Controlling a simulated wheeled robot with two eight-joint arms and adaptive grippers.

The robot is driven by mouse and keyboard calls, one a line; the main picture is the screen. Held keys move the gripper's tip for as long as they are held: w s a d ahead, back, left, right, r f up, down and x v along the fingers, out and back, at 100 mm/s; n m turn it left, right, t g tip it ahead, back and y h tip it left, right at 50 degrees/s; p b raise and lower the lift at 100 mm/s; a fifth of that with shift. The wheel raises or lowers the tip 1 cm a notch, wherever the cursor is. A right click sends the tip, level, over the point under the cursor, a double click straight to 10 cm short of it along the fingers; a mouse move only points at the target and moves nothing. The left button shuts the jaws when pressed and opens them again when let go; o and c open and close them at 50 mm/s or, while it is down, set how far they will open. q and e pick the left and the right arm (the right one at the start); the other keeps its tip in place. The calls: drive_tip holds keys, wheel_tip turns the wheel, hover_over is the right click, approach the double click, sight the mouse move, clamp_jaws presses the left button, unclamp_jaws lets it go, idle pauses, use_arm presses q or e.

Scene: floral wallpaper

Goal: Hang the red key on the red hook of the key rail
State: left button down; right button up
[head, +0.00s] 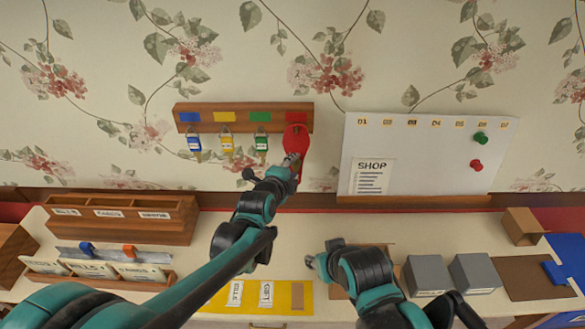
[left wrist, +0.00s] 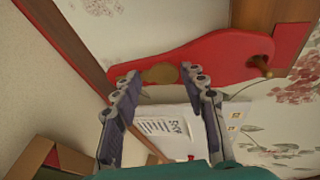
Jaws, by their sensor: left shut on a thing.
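The wooden key rail (head: 222,117) is on the wall, with blue, yellow, green and red patches. The red key (head: 295,138) hangs flat in front of its red patch (head: 297,117). My left gripper (head: 291,162) is shut on the key's lower end. In the left wrist view, the fingers (left wrist: 161,80) grip both sides of the red key (left wrist: 225,57) around a tan round spot. The brass red hook (left wrist: 259,66) shows at the key's far end; I cannot tell whether it passes through the key. My right gripper (head: 318,262) is low over the desk, its fingers unclear.
Blue (head: 194,143), yellow (head: 227,145) and green (head: 261,142) keys hang left of the red one. A white board (head: 420,140) with pins is to the right. Wooden trays (head: 120,235), a yellow mat (head: 225,300) and grey boxes (head: 428,275) stand on the desk below.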

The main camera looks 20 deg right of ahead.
use_arm(q)
drive_tip(key=c, duration=0.8)
unclamp_jaws()
drive_tip(key=shift+o, duration=0.2)
drive_tip(key=v, duration=1.2)
drive_tip(key=s+a+f+n+g+y+b, duration=0.1)
drive_tip(key=s+a+f+n+y+b, duration=0.1)
drive_tip(key=s+a+f+n, duration=0.3)
drive_tip(key=s+a+f+n+g+y+b, duration=0.2)
drive_tip(key=s+a+f+n, duration=0.3)
drive_tip(key=a+n, duration=0.6)
drive_tip(key=s+a+f+n+g+y+b, duration=0.1)
drive_tip(key=s+a+f+n, duration=0.4)
drive_tip(key=a, duration=0.8)
drive_tip(key=s+n+y+b, duration=0.1)
drive_tip(key=s+n+y, duration=0.1)
drive_tip(key=n, duration=0.1)
drive_tip(key=shift+f+y, duration=0.4)
drive_tip(key=shift+s+a, duration=0.1)
drive_tip(key=shift+s, duration=0.05)
